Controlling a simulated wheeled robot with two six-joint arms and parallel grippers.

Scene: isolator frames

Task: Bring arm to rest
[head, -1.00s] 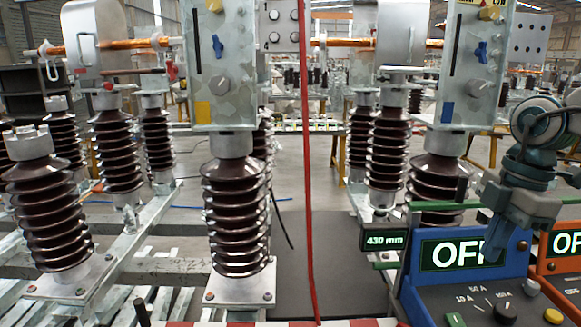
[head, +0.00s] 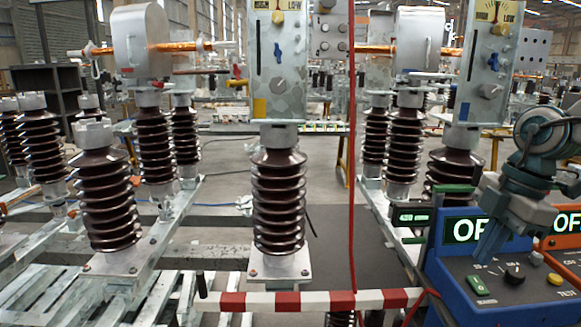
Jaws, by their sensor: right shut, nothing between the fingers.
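My right arm comes in from the right edge, grey-green with a white cable at its joint. Its gripper (head: 482,260) points down and left in front of the blue control box (head: 447,288). The fingers are together and hold nothing that I can see. They overlap part of the box's lit display (head: 462,229), so only "OF" reads there. I cannot tell whether the fingertips touch the box. My left gripper is not in view.
A red-white barrier (head: 300,300) crosses the front. Brown insulators (head: 278,200) stand behind on metal frames. A red cord (head: 351,150) hangs vertically.

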